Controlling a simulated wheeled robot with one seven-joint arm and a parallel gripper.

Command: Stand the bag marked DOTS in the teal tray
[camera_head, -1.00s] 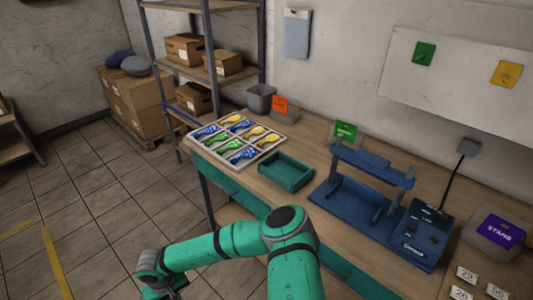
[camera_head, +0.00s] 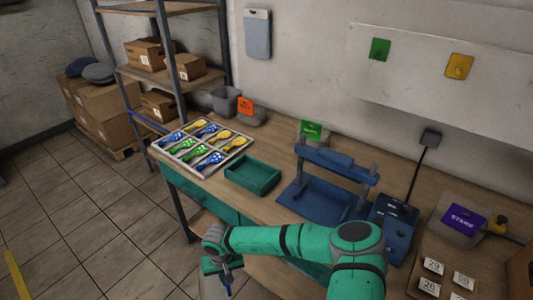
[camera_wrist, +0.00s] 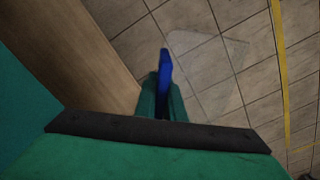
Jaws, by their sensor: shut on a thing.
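My gripper (camera_head: 222,268) hangs low in front of the bench, off its front edge, and is shut on a translucent bag with a blue part. In the wrist view the blue part (camera_wrist: 165,75) stands edge-on between the fingers, and the clear sheet (camera_wrist: 208,65) spreads over the floor tiles behind. No lettering on it can be read from here. The teal tray (camera_head: 231,174) lies empty on the bench, above and right of my gripper in the head view.
A sorting box (camera_head: 163,151) of balloons is left of the tray, a blue press (camera_head: 317,197) right of it. Behind are bags with orange (camera_head: 246,106) and green (camera_head: 312,129) labels. A purple STARS bag (camera_head: 461,217) is far right. The bench's front edge lies between gripper and tray.

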